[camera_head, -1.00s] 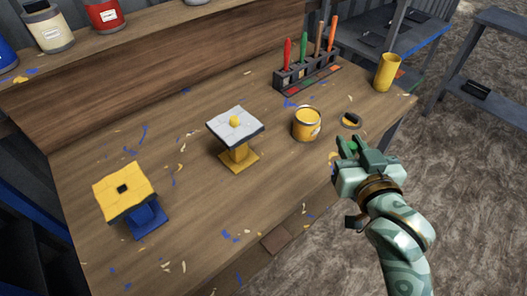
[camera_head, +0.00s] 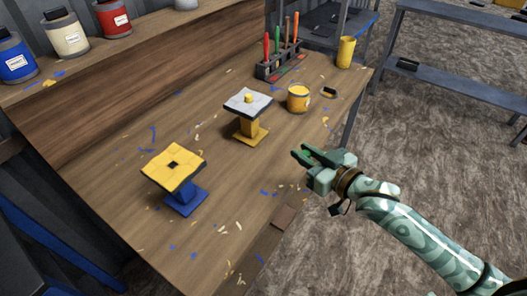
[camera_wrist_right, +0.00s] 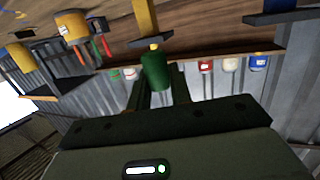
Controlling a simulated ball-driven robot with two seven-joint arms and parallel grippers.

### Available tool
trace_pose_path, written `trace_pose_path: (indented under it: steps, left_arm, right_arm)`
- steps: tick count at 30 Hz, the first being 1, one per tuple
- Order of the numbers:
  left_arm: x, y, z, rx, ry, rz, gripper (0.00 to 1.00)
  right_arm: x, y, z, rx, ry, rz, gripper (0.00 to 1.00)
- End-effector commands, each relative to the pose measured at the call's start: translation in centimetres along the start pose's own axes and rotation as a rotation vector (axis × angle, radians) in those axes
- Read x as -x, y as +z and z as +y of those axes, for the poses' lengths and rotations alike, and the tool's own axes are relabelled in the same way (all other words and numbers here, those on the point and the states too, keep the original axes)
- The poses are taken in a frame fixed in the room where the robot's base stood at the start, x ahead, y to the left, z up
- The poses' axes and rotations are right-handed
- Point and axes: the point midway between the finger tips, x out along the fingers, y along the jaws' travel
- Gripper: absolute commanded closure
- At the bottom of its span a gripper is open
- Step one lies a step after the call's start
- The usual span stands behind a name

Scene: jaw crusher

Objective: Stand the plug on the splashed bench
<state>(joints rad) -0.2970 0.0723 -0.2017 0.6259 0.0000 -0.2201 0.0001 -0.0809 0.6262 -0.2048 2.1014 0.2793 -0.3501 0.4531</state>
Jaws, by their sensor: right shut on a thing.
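The splashed bench (camera_head: 225,180) is a brown wooden top with blue, yellow and pale paint flecks. My right gripper (camera_head: 302,154) is at the bench's front edge in the head view, with its fingers pointing left over the top. It is shut on a green cylindrical piece, apparently the plug (camera_wrist_right: 155,70), which shows between the fingers in the right wrist view. In the head view only a small bit of green shows there. Its height above the bench is hard to tell. My left gripper is not in view.
A yellow-topped stand on a blue base (camera_head: 174,165) and a grey-topped yellow stand (camera_head: 249,102) are on the bench. Behind are a yellow paint can (camera_head: 298,98), a tool rack (camera_head: 280,66) and a yellow cup (camera_head: 346,52). The front middle is clear apart from flecks.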

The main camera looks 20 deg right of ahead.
Motion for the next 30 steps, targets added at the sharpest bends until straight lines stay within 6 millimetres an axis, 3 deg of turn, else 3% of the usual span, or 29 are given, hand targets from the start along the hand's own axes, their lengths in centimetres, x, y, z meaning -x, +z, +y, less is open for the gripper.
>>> trace_pose_path:
  steps: [6, 9, 12, 20, 25, 30]
  left_arm:
    - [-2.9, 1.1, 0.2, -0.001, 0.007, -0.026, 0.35]
    - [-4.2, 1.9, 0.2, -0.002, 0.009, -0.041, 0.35]
    - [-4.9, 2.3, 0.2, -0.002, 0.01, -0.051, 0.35]
    - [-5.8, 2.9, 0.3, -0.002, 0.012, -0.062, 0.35]
    - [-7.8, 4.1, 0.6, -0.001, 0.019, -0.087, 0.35]
    - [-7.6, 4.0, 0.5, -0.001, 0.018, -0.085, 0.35]
  right_arm:
    - [-5.9, 2.8, -4.0, -0.006, -0.002, 0.0, 1.0]
    - [-7.5, 5.1, -4.9, -0.005, -0.001, -0.006, 1.0]
    - [-8.6, 6.2, -5.6, -0.003, 0.0, -0.004, 1.0]
    - [-10.0, 7.5, -6.5, -0.002, 0.0, -0.002, 1.0]
    - [-10.5, 10.8, -6.6, -0.002, -0.001, -0.008, 1.0]
    - [-10.4, 10.4, -6.6, 0.001, 0.0, -0.002, 1.0]
